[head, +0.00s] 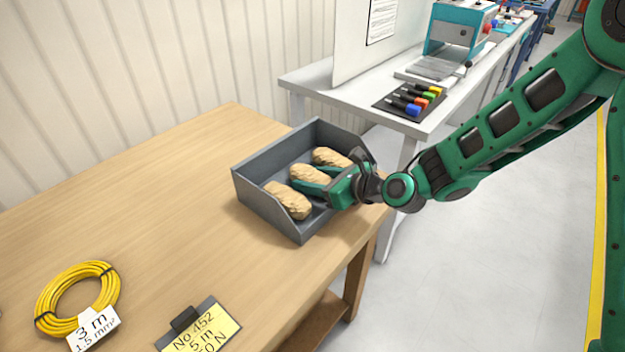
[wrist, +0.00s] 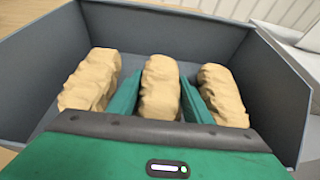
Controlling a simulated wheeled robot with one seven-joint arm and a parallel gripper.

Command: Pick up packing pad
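Three tan, crumpled packing pads lie side by side in a grey open-front bin (head: 262,203) on the wooden table. In the wrist view they are the left pad (wrist: 92,80), the middle pad (wrist: 160,88) and the right pad (wrist: 222,95). My gripper (wrist: 160,98) reaches into the bin, its two green fingers on either side of the middle pad. The fingers are apart, with narrow gaps to the pad on both sides. In the head view my gripper (head: 310,180) partly covers the middle pad (head: 308,175).
The bin's walls (wrist: 275,85) stand close around the pads. A yellow cable coil (head: 78,290) and a clipboard label (head: 203,330) lie on the near part of the wooden table (head: 130,200). A white bench (head: 318,82) with tools stands behind.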

